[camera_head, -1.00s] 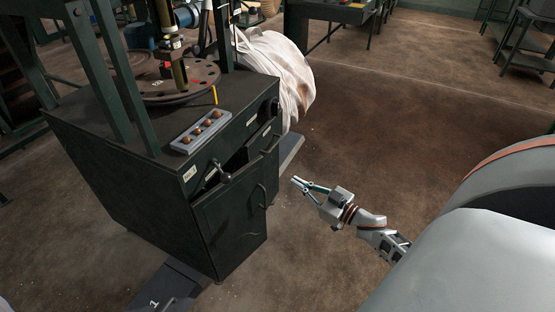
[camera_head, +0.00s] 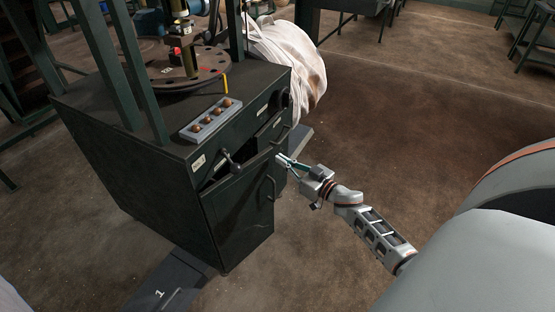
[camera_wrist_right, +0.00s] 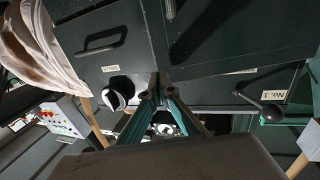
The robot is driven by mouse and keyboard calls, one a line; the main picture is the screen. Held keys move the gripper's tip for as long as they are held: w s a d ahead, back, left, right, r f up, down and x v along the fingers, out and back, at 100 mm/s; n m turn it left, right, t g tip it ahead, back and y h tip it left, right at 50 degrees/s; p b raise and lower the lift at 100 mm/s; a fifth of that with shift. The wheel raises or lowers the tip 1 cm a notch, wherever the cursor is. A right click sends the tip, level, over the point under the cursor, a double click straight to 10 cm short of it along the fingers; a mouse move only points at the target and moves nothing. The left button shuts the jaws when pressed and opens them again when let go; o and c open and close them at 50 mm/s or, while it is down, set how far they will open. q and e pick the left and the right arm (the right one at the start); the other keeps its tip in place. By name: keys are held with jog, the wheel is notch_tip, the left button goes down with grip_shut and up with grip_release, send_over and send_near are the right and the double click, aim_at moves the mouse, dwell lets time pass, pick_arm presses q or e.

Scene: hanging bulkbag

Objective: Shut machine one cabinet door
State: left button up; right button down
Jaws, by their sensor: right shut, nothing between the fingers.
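The dark green door (camera_head: 237,222) of machine one's cabinet (camera_head: 130,185) stands ajar in the head view. A dark gap shows along its top, and its bar handle (camera_head: 270,188) is near its right edge. My right gripper (camera_head: 281,160) is shut and empty, with its tips close to the door's upper right corner; I cannot tell whether they touch it. In the right wrist view, upside down, the shut fingers (camera_wrist_right: 160,88) point at the cabinet front, with the door panel (camera_wrist_right: 240,35) at upper right. My left gripper is not in view.
A black crank lever (camera_head: 232,163) sticks out above the door. A grey tray (camera_head: 211,119) with several brown balls lies on the cabinet top. A white bulk bag (camera_head: 290,62) hangs behind the cabinet. The brown floor (camera_head: 420,140) to the right is clear.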

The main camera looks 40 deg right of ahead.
aim_at(270, 153)
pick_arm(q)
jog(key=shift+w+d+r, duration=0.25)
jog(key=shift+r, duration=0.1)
pick_arm(e)
jog(key=shift+w+a, duration=0.1)
jog(key=shift+w, duration=0.7)
jog(key=w+y, duration=0.1)
jog(key=w+n+y+b, duration=0.1)
jog(key=w, duration=0.1)
jog(key=w+n+y, duration=0.1)
jog(key=shift+w+a+f+g+b, duration=0.2)
jog(key=shift+w+f+g+b, duration=0.05)
jog(key=shift+f+g+b, duration=0.05)
jog(key=shift+w+r, duration=0.15)
jog(key=shift+w, duration=0.25)
jog(key=shift+w+r+y, duration=0.1)
jog(key=shift+r+y, duration=0.05)
jog(key=shift+y, duration=0.15)
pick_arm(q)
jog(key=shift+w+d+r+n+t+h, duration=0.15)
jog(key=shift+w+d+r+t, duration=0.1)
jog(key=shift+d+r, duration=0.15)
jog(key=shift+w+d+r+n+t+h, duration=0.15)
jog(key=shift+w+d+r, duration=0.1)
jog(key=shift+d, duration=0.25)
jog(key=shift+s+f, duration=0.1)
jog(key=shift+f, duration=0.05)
